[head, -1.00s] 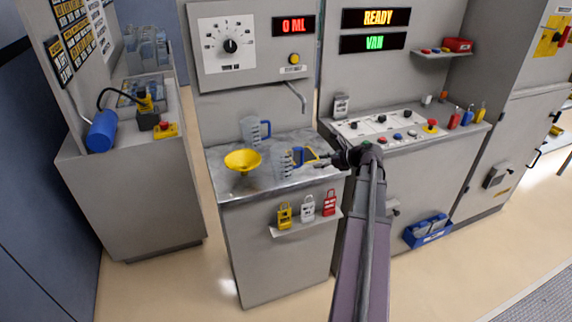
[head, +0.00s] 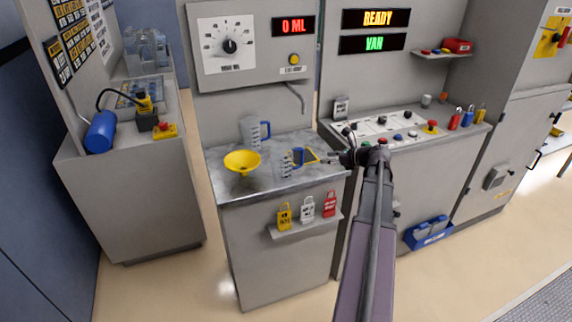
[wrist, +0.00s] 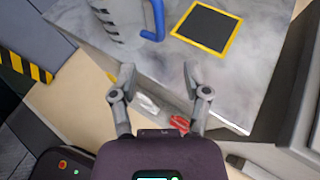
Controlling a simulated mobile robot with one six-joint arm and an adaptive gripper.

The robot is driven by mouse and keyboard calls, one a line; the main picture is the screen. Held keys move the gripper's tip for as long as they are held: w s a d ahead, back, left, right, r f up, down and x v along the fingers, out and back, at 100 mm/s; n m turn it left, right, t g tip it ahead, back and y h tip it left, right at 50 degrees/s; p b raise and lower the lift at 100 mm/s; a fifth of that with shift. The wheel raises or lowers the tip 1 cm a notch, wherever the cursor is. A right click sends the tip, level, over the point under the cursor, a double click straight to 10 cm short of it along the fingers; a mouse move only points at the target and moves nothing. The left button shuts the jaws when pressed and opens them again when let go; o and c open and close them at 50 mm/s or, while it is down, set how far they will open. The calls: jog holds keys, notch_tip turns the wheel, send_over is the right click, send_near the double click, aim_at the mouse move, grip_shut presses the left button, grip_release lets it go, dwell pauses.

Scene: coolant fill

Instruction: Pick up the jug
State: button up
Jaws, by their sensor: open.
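A dark square with a yellow border (wrist: 207,27) lies on the counter beside the jug. The spout (head: 296,97) hangs above the counter's back. Padlocks (head: 307,209) sit on a ledge at the counter's front. A control panel (head: 385,128) is to the right.

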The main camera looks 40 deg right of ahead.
aim_at(302, 163)
jog(key=shift+b+x, duration=1.05)
jog(key=shift+x, duration=2.15)
jog(key=shift+b+x, duration=0.9)
jog(key=shift+x, duration=1.15)
jog(key=shift+w+a+f, duration=0.2)
jog(key=shift+w+f, duration=0.15)
jog(key=shift+w, duration=0.05)
grip_shut()
